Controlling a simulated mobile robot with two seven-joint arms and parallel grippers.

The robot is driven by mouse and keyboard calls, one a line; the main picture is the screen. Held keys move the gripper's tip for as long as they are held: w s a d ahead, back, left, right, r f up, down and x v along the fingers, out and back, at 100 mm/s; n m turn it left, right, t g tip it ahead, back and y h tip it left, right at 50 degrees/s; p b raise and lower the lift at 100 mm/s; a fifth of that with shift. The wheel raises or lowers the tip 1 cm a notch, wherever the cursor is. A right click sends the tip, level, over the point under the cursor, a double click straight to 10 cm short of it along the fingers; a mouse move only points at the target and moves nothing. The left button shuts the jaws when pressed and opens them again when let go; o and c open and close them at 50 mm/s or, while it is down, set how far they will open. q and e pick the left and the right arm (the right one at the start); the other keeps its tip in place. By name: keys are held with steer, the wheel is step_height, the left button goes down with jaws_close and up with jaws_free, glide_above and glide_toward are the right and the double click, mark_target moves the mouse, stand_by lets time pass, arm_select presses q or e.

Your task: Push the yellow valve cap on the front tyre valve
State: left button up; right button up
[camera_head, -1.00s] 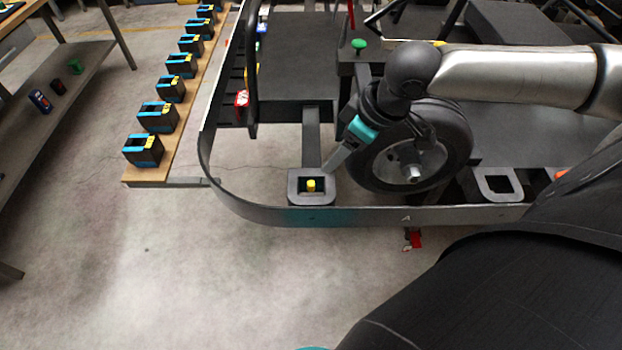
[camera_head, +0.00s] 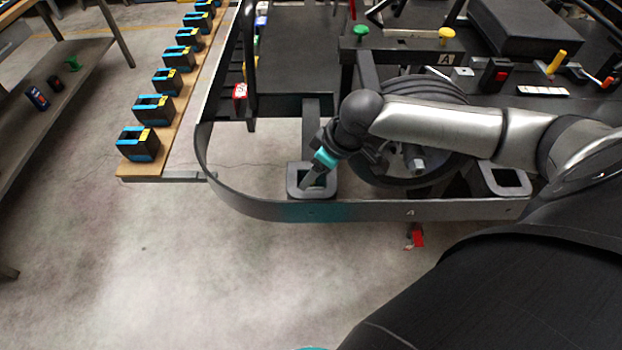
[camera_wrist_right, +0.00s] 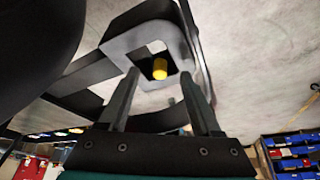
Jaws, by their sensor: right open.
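The yellow valve cap (camera_wrist_right: 160,69) sits in the opening of a dark grey square holder (camera_wrist_right: 126,40) on the kart stand. In the head view my right gripper covers the cap, and the holder (camera_head: 293,190) shows around the fingers. My right gripper (camera_head: 310,181) points down into the holder from the upper right. In the wrist view its fingers (camera_wrist_right: 160,76) are open, one on each side of the cap with gaps visible; contact cannot be told. The front tyre (camera_head: 372,180) is partly hidden behind my right arm; I cannot make out its valve. My left gripper is out of view.
A curved metal bumper rail (camera_head: 262,208) runs in front of the holder. A second square holder (camera_head: 507,192) stands at the right. A wooden board (camera_head: 130,168) with several blue-black blocks is at the left. Green (camera_head: 361,30) and yellow (camera_head: 446,34) knobs stand behind.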

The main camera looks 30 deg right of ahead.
steer(key=shift+w+a+f, duration=0.1)
steer(key=shift+w+f, duration=0.15)
steer(key=shift+f, duration=0.25)
jaws_close()
stand_by(0.4)
